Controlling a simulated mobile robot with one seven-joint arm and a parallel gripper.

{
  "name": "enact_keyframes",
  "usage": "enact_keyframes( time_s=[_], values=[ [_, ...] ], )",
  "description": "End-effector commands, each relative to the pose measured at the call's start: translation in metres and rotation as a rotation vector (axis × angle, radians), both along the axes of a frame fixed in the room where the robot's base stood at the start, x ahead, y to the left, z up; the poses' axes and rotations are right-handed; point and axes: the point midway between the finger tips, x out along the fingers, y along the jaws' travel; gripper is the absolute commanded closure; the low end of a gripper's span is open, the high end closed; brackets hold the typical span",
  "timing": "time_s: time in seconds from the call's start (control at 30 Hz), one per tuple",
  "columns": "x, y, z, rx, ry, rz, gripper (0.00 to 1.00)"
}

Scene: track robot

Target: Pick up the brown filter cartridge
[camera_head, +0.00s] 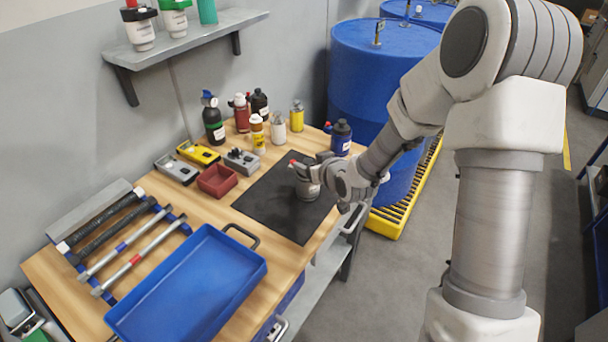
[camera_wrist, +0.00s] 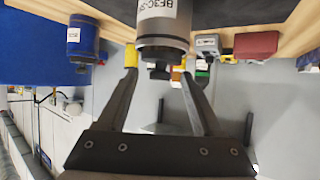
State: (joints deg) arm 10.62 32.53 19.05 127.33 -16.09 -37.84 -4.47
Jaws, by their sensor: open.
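A grey-brown canister with a white label, which looks like the filter cartridge (camera_head: 308,189), stands on a black mat (camera_head: 262,208) on the workbench. It fills the upper middle of the wrist view (camera_wrist: 163,33), which is upside down, with its dark, narrow top pointing toward my gripper. My gripper (camera_wrist: 158,74) is open. Its two fingertips are at either side of the canister's top end; I cannot tell whether they touch it.
A dark blue bottle (camera_head: 341,138) stands close behind the mat. Several bottles, a red bin (camera_head: 217,180) and small devices stand at the back. A blue tray (camera_head: 246,272) and a rack of tools (camera_head: 120,232) are at the left. Blue drums (camera_head: 365,75) stand beyond the bench.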

Motion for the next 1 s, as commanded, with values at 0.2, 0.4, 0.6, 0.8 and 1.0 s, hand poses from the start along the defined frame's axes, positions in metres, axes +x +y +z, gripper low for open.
enact_keyframes(
  time_s=[0.2, 0.4, 0.6, 0.8, 1.0],
  values=[
    [-0.0015, -0.0014, -0.0025, 0.000, 0.000, -0.001, 0.32],
    [-0.0015, -0.0013, -0.0023, 0.000, 0.000, 0.000, 0.42],
    [-0.0014, -0.0010, -0.0023, 0.000, 0.000, 0.000, 0.78],
    [-0.0014, -0.0010, -0.0022, 0.000, 0.000, 0.000, 1.00],
    [-0.0013, -0.0010, -0.0021, 0.000, -0.001, 0.000, 1.00]
  ],
)
